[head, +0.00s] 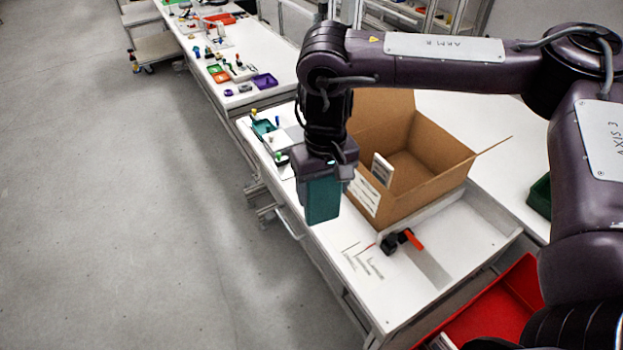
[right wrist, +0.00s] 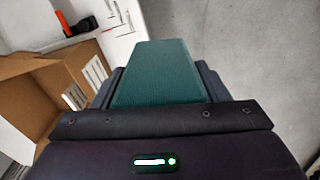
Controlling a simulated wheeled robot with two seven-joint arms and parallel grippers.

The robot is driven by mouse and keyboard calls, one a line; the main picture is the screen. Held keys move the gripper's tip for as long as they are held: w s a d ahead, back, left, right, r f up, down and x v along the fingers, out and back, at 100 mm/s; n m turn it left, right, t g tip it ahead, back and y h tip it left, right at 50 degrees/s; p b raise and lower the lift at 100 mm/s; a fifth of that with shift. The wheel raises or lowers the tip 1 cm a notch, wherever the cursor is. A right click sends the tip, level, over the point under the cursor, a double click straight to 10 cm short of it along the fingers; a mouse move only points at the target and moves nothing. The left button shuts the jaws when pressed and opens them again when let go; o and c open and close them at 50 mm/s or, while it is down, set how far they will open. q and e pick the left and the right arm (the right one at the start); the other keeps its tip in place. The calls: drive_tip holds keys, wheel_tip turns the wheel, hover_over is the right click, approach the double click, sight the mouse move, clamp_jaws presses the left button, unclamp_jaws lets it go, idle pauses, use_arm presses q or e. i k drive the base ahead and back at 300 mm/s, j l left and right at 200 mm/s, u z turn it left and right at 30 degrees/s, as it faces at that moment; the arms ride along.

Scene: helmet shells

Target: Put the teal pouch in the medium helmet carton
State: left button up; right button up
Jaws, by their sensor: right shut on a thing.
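My right gripper (head: 326,172) is shut on the teal pouch (head: 322,201), which hangs below the fingers, upright, over the near edge of the white table. In the right wrist view the teal pouch (right wrist: 160,75) sits between the dark fingers. An open brown carton (head: 411,182) with white labels stands on the table, just right of the gripper. The pouch is outside the carton. The carton also shows at the left of the right wrist view (right wrist: 25,115). Its floor is partly hidden. My left gripper is not in view.
A black and orange tool (head: 402,240) lies on the table in front of the carton. A red bin (head: 495,305) is at the lower right. A green bin (head: 540,195) is at the right. Small parts and trays (head: 264,128) lie left of the carton. Grey floor is clear at left.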

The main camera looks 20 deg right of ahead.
sight(396, 188)
drive_tip(key=i+j+u, duration=0.1)
drive_tip(key=u, duration=0.95)
drive_tip(key=i+j+z, duration=0.1)
drive_tip(key=i+z, duration=0.35)
drive_tip(key=i+l+z, duration=0.1)
drive_tip(key=z, duration=0.3)
drive_tip(key=i+z, duration=0.25)
drive_tip(key=z, duration=0.15)
drive_tip(key=i+z, duration=0.2)
drive_tip(key=z, duration=0.2)
drive_tip(key=i+j+z, duration=0.15)
drive_tip(key=z, duration=0.3)
drive_tip(key=i+l+z, duration=0.1)
drive_tip(key=i+z, duration=0.4)
drive_tip(key=i+l+u, duration=0.1)
